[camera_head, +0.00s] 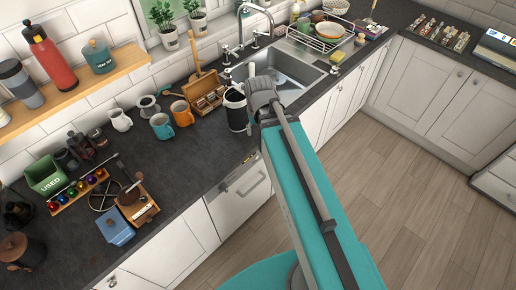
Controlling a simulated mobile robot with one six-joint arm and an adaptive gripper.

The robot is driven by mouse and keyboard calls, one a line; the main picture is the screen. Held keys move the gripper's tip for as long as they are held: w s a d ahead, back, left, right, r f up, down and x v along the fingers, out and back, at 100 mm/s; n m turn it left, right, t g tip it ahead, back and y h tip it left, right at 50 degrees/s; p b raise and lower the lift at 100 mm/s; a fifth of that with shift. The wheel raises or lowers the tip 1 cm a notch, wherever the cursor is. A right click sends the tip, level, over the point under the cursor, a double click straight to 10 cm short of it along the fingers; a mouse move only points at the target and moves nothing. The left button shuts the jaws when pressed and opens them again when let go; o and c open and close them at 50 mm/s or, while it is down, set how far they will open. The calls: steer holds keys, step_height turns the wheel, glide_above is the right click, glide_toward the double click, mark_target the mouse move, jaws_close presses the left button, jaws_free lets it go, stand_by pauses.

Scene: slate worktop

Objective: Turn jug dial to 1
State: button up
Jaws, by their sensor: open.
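A dark cylindrical vessel with a pale rim (236,108) stands upright near the worktop's front edge, left of the sink. It may be the jug, but I cannot make out a dial or any number on it. A small white jug (120,120) stands further left at the back, with no dial visible. My teal arm reaches up from the bottom of the picture to a dark grey joint just right of the dark vessel. My gripper cannot be made out beyond that joint, and the arm covers part of the vessel's right side.
Orange mug (182,113), blue mug (161,127) and a wooden box (205,97) stand left of the vessel. The sink (285,72) and a dish rack (318,38) lie right. A coffee grinder, capsules and a green bin (45,172) crowd the left.

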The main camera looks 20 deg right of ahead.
step_height(320, 180, down, 7)
steer(key=b, duration=0.6)
steer(key=shift+s+f+b, duration=0.15)
steer(key=shift+s+b, duration=0.2)
steer(key=shift+s, duration=0.1)
steer(key=shift+n, duration=0.3)
steer(key=shift+s+f+g, duration=0.1)
steer(key=shift+s+g, duration=0.2)
steer(key=shift+s, duration=0.65)
